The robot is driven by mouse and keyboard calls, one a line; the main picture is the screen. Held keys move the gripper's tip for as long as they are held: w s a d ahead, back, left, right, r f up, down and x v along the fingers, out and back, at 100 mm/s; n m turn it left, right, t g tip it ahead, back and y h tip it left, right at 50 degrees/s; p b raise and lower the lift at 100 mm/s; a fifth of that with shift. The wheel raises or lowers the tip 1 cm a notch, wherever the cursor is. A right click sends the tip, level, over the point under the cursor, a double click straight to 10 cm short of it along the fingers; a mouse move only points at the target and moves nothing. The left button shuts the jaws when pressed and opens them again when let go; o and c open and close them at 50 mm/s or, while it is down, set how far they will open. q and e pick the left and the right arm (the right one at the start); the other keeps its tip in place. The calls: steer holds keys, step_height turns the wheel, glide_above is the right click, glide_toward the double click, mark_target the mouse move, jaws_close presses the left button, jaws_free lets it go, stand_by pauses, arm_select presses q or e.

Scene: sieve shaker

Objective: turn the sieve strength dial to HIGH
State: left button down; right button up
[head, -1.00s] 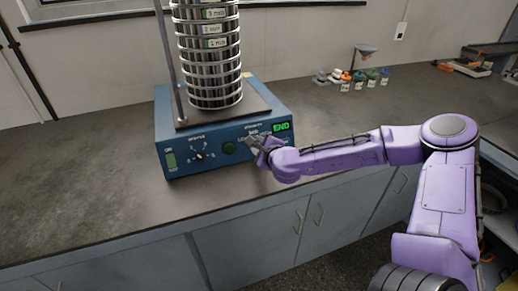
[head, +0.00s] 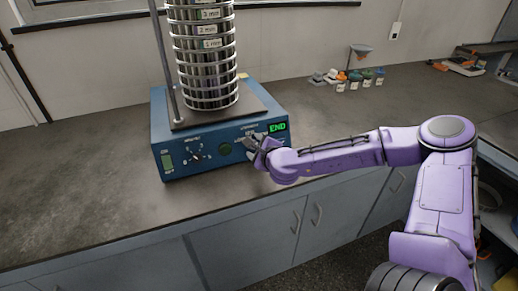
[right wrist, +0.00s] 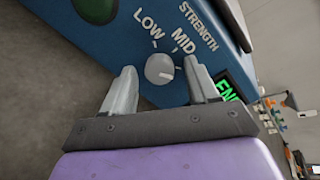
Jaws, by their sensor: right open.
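The sieve shaker (head: 205,163) is a blue box with a tall sieve stack on top. Its strength dial (right wrist: 159,68) is a round grey knob with LOW and MID labels visible in the right wrist view. No HIGH label is visible; my right finger covers part of that side. I cannot tell clearly where the dial points. My right gripper (head: 252,142) is at the panel's right part, covering the dial in the head view. In the right wrist view it (right wrist: 158,75) is open, one finger on each side of the dial; contact is unclear. My left gripper is out of view.
A green END display (head: 277,128) is right of my gripper. A second dial (head: 197,153), a green round button (head: 225,149) and a switch (head: 167,161) are on the panel's left. Small jars (head: 354,82) stand behind on the counter. The counter left of the shaker is clear.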

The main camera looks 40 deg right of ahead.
steer(key=p+v, duration=0.5)
steer(key=v, duration=0.5)
steer(key=shift+a, duration=0.1)
